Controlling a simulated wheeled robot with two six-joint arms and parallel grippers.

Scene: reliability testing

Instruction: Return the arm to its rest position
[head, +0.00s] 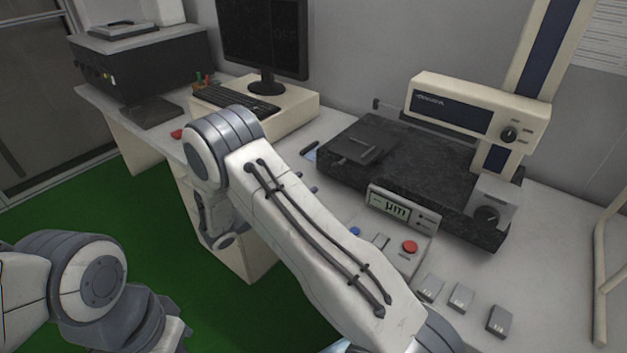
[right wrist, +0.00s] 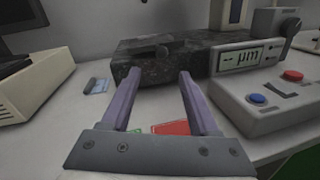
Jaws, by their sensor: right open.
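My right arm (head: 310,240) reaches across the head view from the bottom right and bends at a joint over the bench. My right gripper (right wrist: 156,78) shows in the right wrist view with its two purple fingers apart and nothing between their tips. In the head view only small bits of the fingers (head: 313,189) show past the arm; the rest is hidden. The fingers point toward the black stone slab (right wrist: 150,52) and are apart from it. Part of my left arm (head: 90,285) is at the lower left; its gripper does not show.
The bench holds a control box (right wrist: 275,100) with red and blue buttons, a measuring stand (head: 475,110), several small grey blocks (head: 460,298), a monitor (head: 265,38) and a keyboard (head: 235,100). A blue card (right wrist: 96,86) lies left of the slab. A red flat piece (right wrist: 170,127) lies below the fingers.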

